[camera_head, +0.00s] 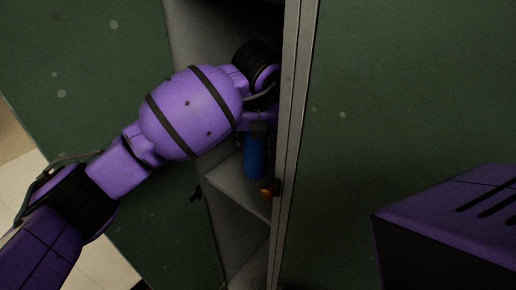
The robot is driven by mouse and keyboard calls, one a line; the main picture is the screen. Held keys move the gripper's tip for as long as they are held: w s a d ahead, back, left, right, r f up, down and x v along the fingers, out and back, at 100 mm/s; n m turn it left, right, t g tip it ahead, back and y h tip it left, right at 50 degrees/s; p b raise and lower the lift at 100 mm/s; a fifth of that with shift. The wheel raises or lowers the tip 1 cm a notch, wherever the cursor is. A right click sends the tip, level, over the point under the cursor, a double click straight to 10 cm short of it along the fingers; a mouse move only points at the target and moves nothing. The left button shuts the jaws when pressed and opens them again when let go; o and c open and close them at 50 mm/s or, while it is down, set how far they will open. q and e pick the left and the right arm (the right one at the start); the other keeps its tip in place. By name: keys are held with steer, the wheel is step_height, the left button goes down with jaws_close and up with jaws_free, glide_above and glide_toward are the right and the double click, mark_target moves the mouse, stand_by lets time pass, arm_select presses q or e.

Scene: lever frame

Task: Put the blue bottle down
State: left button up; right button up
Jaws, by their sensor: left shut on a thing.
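The blue bottle (254,157) is upright inside the open locker, just over or on a grey shelf (232,181). I cannot tell whether its base touches the shelf. My left gripper (257,127) is above it and shut on its upper part. The purple wrist and forearm hide much of the gripper and the bottle's top. My right gripper is out of view.
A grey locker side post (292,120) stands close to the right of the bottle. An orange-brown knob (269,188) sits near the shelf's front. Green panels (350,130) flank the opening. More space is below the shelf.

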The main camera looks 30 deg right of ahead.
mark_target(258, 148)
arm_select(q)
steer(key=shift+s+d+x, duration=0.1)
steer(key=shift+s+x, duration=0.05)
steer(key=shift+x, duration=0.65)
steer(key=shift+s+d+x, duration=0.1)
steer(key=shift+x, duration=0.75)
steer(key=shift+s+d+x, duration=0.15)
steer(key=shift+x, duration=0.65)
steer(key=shift+f, duration=0.2)
steer(key=o, duration=1.5)
steer(key=shift+o, duration=0.2)
steer(key=shift+r, duration=0.1)
steer(key=v, duration=0.7)
steer(key=shift+s+r, duration=0.2)
steer(key=shift+r, duration=0.05)
steer(key=shift+a, duration=0.1)
